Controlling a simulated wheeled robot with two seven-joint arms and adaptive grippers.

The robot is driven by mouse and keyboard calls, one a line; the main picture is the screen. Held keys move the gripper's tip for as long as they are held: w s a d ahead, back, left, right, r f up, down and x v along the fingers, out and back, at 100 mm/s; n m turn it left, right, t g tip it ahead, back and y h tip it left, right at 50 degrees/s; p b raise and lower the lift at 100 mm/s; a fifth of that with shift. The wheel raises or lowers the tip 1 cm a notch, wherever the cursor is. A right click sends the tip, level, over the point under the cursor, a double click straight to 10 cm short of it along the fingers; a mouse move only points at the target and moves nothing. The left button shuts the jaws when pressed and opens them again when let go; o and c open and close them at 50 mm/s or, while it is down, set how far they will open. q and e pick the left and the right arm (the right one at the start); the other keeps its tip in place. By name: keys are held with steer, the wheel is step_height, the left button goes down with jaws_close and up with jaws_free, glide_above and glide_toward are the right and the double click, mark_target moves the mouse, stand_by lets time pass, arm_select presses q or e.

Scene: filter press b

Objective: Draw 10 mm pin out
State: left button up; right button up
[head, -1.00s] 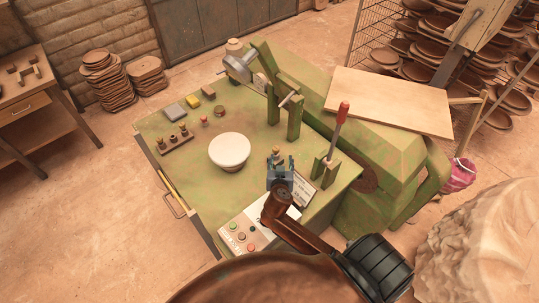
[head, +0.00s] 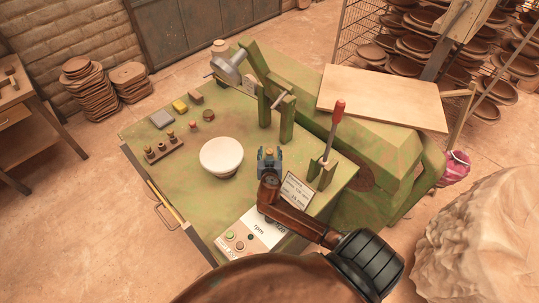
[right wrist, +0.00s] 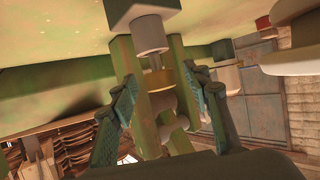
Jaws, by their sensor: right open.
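My right gripper (head: 270,157) is over the green table, just right of the white bowl. Its fingers are open. In the right wrist view the open gripper (right wrist: 165,105) has one finger on each side of a pin (right wrist: 158,80) with a grey shank, a brass collar and a rounded grey end. The pin stands at a green block (right wrist: 140,10) on the table; that view looks upside down. I see no grip on the pin, and I cannot read its size. A wooden rack (head: 163,150) with several small pins stands at the table's left. My left gripper is not in view.
The white bowl (head: 221,155) stands close left of the gripper. A red-handled lever (head: 337,112) and green posts (head: 287,118) stand right and behind. A sign card (head: 296,188) and a button panel (head: 245,238) are in front. Small blocks (head: 180,106) lie far left.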

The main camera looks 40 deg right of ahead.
jaws_close()
stand_by(0.6)
